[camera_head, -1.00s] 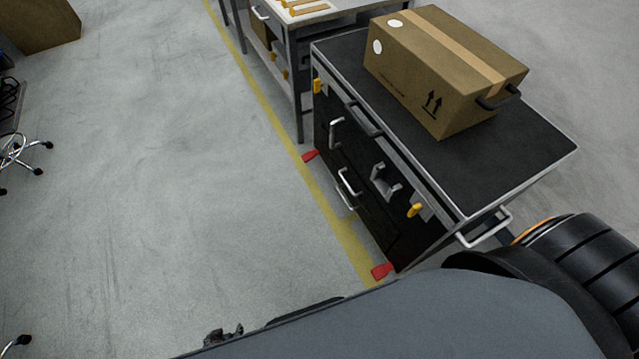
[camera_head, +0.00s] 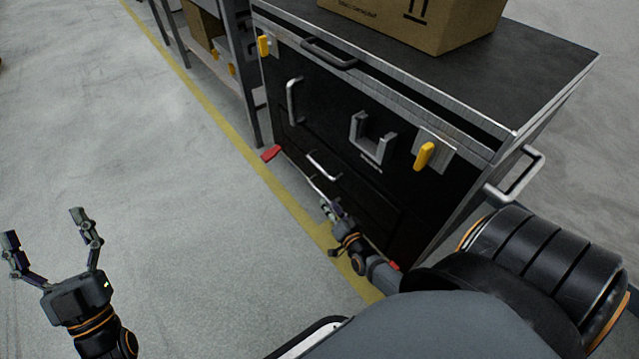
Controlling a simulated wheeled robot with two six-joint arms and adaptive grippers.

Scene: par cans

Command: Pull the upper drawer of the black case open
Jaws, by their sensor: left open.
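The black case (camera_head: 420,195) stands on the right with a dark top and grey metal edges. A dark bar handle (camera_head: 328,54) sits high on its front, just under the top. A vertical silver handle (camera_head: 292,102) and a lower silver handle (camera_head: 323,166) are below it. The front looks closed. My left gripper (camera_head: 44,228) is open and empty over the floor at the lower left, well apart from the case. My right gripper (camera_head: 329,208) is low in front of the case, below the lower silver handle. Its fingers are too small and overlapped to read.
A cardboard box (camera_head: 410,22) sits on the case top. Yellow latches (camera_head: 425,156) and a grey bracket (camera_head: 372,135) stick out from the front. A side handle (camera_head: 518,175) juts out at right. The floor left is clear.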

